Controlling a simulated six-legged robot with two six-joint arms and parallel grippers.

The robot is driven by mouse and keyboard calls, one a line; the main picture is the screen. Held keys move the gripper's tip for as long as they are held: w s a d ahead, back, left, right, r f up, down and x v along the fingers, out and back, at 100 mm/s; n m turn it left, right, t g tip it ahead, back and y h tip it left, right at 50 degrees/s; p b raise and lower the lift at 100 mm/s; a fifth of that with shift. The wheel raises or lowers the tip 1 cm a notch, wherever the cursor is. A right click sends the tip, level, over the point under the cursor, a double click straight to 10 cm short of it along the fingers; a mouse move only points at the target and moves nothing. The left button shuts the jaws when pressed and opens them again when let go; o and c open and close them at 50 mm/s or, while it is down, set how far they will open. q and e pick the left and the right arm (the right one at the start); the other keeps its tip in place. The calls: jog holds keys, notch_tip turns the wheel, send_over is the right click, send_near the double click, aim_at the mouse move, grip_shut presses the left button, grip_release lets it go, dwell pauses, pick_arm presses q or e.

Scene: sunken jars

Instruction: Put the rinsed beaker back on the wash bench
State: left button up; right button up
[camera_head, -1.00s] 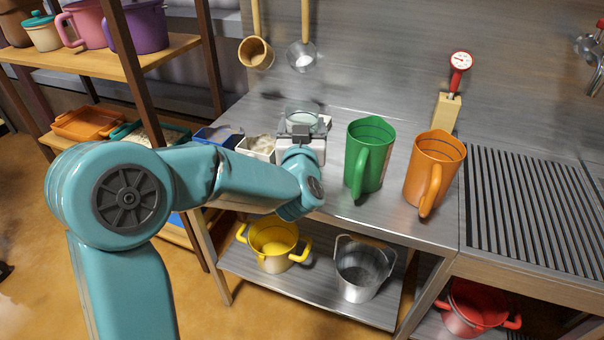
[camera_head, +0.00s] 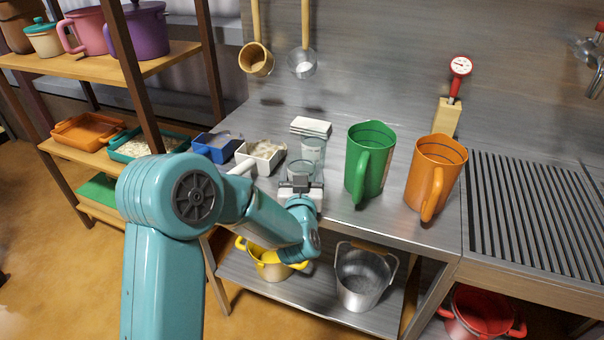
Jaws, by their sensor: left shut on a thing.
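My left gripper (camera_head: 301,184) is over the front part of the steel wash bench (camera_head: 345,212), shut on a clear glass beaker (camera_head: 300,169). The beaker looks upright; its lower part is hidden by the gripper, so I cannot tell whether it touches the bench top. A second clear glass vessel (camera_head: 314,149) stands just behind it. My right gripper is not in view.
A green jug (camera_head: 369,160) and an orange jug (camera_head: 435,172) stand to the right. A white tub (camera_head: 260,157) and a blue tub (camera_head: 216,146) are to the left. A folded white cloth (camera_head: 311,127) lies behind. A ribbed drainer (camera_head: 530,205) is far right.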

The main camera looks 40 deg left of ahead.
pick_arm(q)
jog(key=shift+f, duration=0.15)
jog(key=o, duration=1.2)
jog(key=shift+w, duration=0.1)
jog(key=shift+r, duration=0.2)
jog(key=b+v, duration=0.1)
jog(key=v, duration=1.1)
jog(key=shift+f, duration=0.2)
